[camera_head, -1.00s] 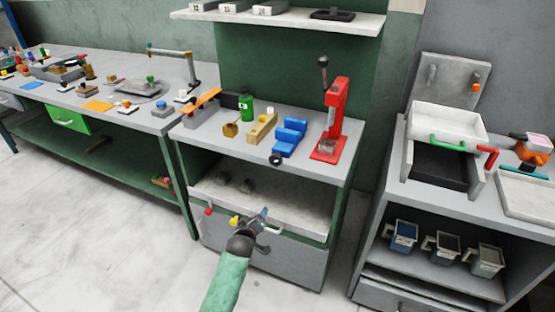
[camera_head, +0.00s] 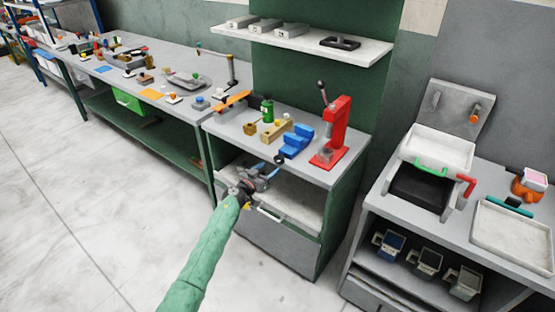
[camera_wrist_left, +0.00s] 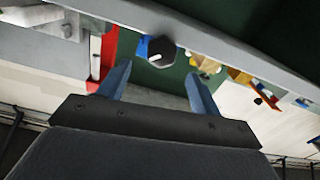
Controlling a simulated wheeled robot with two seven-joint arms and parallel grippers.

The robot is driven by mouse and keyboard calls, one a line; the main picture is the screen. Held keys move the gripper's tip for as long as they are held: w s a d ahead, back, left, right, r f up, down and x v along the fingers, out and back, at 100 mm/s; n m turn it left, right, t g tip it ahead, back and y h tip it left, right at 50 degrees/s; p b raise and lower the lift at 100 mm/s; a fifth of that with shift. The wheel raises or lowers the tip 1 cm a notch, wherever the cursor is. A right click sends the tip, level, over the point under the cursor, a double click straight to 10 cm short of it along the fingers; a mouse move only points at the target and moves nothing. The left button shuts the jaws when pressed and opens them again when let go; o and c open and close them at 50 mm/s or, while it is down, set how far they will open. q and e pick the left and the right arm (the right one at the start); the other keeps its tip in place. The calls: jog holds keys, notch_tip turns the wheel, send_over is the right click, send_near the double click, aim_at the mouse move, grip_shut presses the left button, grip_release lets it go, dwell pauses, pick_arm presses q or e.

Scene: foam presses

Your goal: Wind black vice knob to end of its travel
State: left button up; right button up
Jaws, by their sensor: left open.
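The blue vice (camera_head: 296,141) stands on the front part of the grey bench top. Its black knob (camera_head: 279,159) sticks out at the bench's front edge. In the left wrist view the black knob (camera_wrist_left: 161,50) with a pale mark shows just beyond the fingertips, roughly between them. My left gripper (camera_head: 266,174) is open and empty, just below and in front of the knob, apart from it as far as I can see. Its two blue-grey fingers (camera_wrist_left: 158,70) are spread in the wrist view. My right gripper is in neither view.
A red press (camera_head: 332,135) stands right of the vice. A tan wooden block (camera_head: 277,132) and a green bottle (camera_head: 267,111) stand to its left. The bench's front edge (camera_head: 318,175) lies close to my gripper. Open floor is at the left.

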aim_at(277, 160)
pick_arm(q)
jog(key=shift+w+d+f, duration=0.1)
jog(key=shift+w+d, duration=0.15)
jog(key=shift+w, duration=0.3)
jog(key=shift+x, duration=3.3)
jog(key=shift+c, duration=0.3)
jog(key=c, duration=0.9)
